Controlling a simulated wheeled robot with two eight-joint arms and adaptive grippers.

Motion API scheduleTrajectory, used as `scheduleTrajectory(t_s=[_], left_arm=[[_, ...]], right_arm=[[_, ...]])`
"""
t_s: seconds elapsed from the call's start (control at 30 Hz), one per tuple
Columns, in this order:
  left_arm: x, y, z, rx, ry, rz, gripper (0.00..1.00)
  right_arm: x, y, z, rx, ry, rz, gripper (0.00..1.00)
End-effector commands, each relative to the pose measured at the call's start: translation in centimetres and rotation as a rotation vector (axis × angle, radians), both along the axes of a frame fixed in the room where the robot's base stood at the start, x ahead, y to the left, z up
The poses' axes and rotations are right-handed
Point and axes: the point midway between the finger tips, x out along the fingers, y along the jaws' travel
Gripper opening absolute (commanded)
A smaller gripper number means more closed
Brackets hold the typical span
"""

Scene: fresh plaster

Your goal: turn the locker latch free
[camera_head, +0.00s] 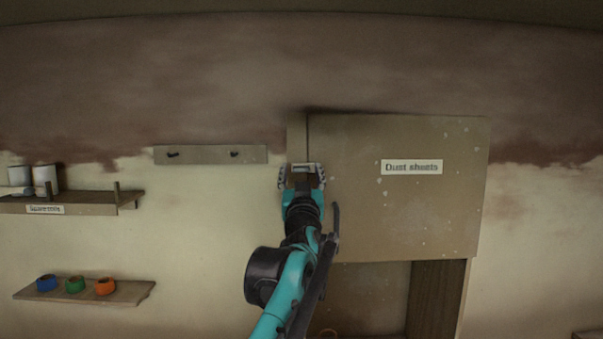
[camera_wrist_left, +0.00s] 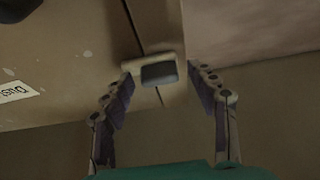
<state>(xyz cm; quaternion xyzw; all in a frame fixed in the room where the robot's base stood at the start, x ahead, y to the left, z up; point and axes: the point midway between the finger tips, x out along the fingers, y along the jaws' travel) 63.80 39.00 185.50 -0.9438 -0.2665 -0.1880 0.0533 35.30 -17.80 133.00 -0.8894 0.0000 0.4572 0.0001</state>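The locker door (camera_head: 400,220) is a tan panel labelled "Dust sheets" and appears shut. The latch (camera_wrist_left: 158,73) is a small dark block on a pale plate, near the seam between door and frame. It also shows between the fingertips in the head view (camera_head: 303,168). My left gripper (camera_head: 302,175) is at the door's left edge. In the wrist view its fingers (camera_wrist_left: 163,80) are spread to either side of the latch, with visible gaps beside the dark block. I cannot tell whether either fingertip touches the pale plate. My right gripper is not in view.
A peg rail (camera_head: 200,154) is on the wall left of the locker. A shelf with pale tins (camera_head: 80,204) and a lower shelf with coloured tape rolls (camera_head: 128,291) are further left. Below the door is an open recess (camera_head: 375,290). Wall right of the locker is clear.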

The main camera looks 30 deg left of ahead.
Motion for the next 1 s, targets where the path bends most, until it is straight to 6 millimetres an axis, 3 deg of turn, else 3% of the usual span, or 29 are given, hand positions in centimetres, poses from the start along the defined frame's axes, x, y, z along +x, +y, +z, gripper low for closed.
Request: scheduleTrajectory(t_s=[0.03,0.17,0.2,0.57,1.0], left_arm=[[0.0,0.0,0.0,0.0,0.0,0.0,0.45],[0.0,0.0,0.0,0.0,0.0,0.0,0.11],[0.0,0.0,0.0,0.0,0.0,0.0,0.09],[0.0,-0.1,0.1,-0.037,-0.021,-0.002,0.09],[0.1,-0.2,0.7,-0.312,-0.191,-0.002,0.09]], right_arm=[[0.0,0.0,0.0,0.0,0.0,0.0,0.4],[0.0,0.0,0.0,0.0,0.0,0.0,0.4],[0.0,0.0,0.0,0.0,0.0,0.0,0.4],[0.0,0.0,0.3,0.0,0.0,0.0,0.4],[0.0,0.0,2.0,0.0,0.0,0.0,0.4]])
